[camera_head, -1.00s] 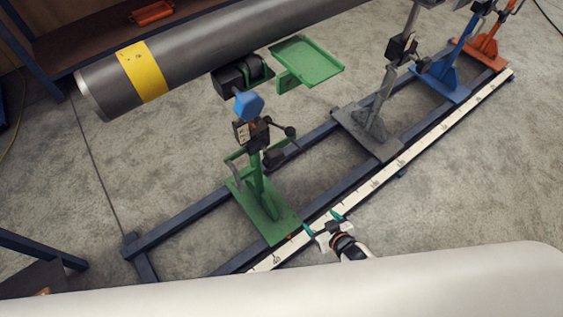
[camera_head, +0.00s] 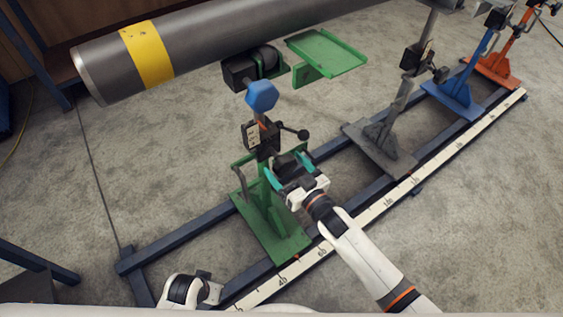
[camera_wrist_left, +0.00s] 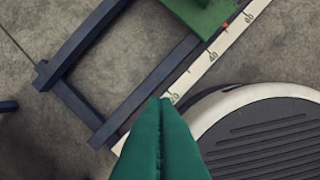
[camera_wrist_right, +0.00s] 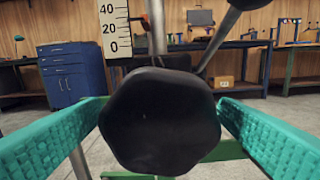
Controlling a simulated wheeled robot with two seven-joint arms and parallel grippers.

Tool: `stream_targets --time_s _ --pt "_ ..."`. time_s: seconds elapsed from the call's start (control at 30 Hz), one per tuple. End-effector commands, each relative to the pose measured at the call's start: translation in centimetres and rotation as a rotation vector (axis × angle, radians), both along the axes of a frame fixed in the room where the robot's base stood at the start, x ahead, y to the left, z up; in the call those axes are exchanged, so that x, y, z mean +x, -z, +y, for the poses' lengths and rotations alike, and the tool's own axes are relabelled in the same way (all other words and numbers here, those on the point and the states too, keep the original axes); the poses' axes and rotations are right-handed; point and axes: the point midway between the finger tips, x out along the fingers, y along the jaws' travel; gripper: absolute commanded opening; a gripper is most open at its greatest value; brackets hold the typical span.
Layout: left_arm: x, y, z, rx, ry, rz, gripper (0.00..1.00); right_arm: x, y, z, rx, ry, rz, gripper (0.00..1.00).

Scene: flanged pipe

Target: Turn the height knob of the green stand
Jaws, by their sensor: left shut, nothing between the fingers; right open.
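The green stand (camera_head: 268,222) stands on the rail frame, with a black clamp body (camera_head: 262,138) and a small black ball-ended lever (camera_head: 303,134) on its post. In the right wrist view its large black lobed knob (camera_wrist_right: 160,120) fills the middle, facing the camera. My right gripper (camera_head: 289,169) is open at the stand, one teal finger on each side of the knob, with gaps showing. Whether the fingertips reach past the knob is hard to tell. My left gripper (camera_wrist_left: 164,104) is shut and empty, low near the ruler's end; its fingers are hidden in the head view.
A steel pipe (camera_head: 200,55) with a yellow band lies above the stand, near a blue knob (camera_head: 262,96) and black rollers (camera_head: 250,68). A green tray (camera_head: 328,52) is beside it. Grey (camera_head: 380,148), blue (camera_head: 453,97) and orange (camera_head: 490,72) stands follow along the white ruler (camera_head: 375,208).

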Motion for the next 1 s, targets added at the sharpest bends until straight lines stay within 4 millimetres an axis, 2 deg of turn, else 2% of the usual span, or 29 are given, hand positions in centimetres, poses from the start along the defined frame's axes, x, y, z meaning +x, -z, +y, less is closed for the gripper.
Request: stream_targets --time_s 0.1,0.2,0.53,0.57,0.83,1.0 --pt "0.3 -0.9 0.0 0.0 -0.001 -0.006 0.0 1.4 0.1 0.9 0.0 0.001 -0.001 0.84" --pt "0.4 -1.5 0.0 0.0 -0.001 -0.01 0.0 2.0 0.1 1.4 -0.001 0.001 0.0 0.84" --pt "0.5 -1.8 0.0 0.0 -0.002 -0.01 0.0 2.2 0.0 1.6 -0.001 0.001 0.0 0.84" --pt "0.5 -1.8 0.0 0.0 -0.002 -0.01 0.0 2.2 0.0 1.6 -0.001 0.001 0.0 0.82" --pt "0.5 -1.8 0.0 0.0 -0.001 -0.01 0.0 2.2 0.1 1.6 -0.001 0.001 0.0 0.39" --pt "0.5 -1.8 -0.1 -0.001 -0.001 -0.01 0.0 2.2 0.1 1.6 -0.008 0.001 -0.004 0.39"
